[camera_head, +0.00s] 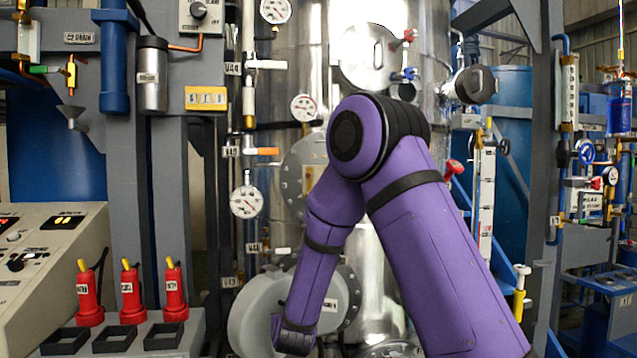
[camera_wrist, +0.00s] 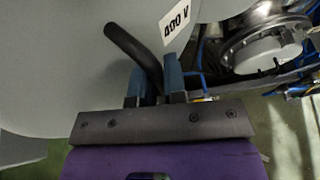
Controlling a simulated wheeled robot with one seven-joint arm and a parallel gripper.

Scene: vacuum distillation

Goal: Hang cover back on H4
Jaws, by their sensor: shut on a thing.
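The cover (camera_wrist: 60,70) is a large, smooth, light grey piece with a "400 V" label (camera_wrist: 175,22). It fills the left and top of the wrist view. A bent black handle (camera_wrist: 128,45) stands out from it. My gripper (camera_wrist: 157,77) has its two blue fingers shut on the handle's lower end. In the head view my purple arm hides the gripper. A pale grey round shape (camera_head: 252,318) shows beside the forearm's lower end there; I cannot tell whether it is the cover. I cannot make out H4 in either view.
A metal vessel (camera_head: 385,265) with gauges and valves stands behind my arm. Pipes and a blue frame are at the right. A flanged part (camera_wrist: 270,50) and blue lines lie right of the cover.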

